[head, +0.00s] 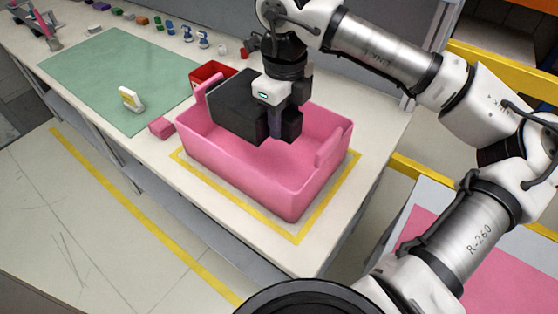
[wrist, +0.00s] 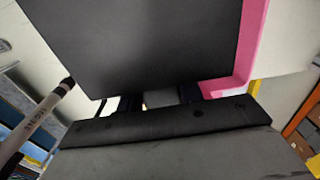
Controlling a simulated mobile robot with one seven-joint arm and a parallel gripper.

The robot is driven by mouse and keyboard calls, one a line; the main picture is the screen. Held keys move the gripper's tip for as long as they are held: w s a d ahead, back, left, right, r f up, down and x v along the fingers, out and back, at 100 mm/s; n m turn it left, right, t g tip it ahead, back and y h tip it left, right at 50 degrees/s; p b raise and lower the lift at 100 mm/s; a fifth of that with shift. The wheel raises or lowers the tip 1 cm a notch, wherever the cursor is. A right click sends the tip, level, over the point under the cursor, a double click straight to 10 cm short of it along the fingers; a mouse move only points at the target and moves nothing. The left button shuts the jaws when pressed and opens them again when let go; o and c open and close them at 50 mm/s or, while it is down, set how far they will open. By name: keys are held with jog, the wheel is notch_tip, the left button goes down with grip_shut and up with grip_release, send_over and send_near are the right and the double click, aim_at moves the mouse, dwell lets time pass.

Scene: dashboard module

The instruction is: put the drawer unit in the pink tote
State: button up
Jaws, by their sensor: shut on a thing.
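The drawer unit looks like a dark grey box (head: 234,106) in the head view and fills the upper part of the wrist view (wrist: 140,45). My gripper (head: 277,132) points down and is shut on the box's right part. The box is over the pink tote (head: 240,180), towards its back left, close to the left handle. I cannot tell if its underside is below the tote's rim. The tote's inside is otherwise bare where it shows. A strip of the tote also shows in the wrist view (wrist: 248,50). The fingertips are mostly hidden.
The tote stands on a white bench inside a yellow outline (head: 300,238). A red bin (head: 208,73) is right behind it, a small pink block (head: 161,128) to its left. A green mat (head: 105,75) bears a white and yellow object (head: 131,100). Several small items line the bench's back.

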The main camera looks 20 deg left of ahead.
jog(key=p, duration=0.2)
send_over(283, 176)
notch_tip(283, 176, down, 13)
jog(key=shift+a+f, duration=0.1)
jog(key=shift+f, duration=0.45)
jog(key=shift+f, duration=0.2)
jog(key=o, duration=1.2)
jog(key=shift+o, duration=0.2)
jog(key=shift+r, duration=0.1)
jog(key=shift+r, duration=0.2)
notch_tip(283, 176, up, 12)
jog(key=shift+f+b, duration=0.1)
jog(key=shift+b, duration=0.8)
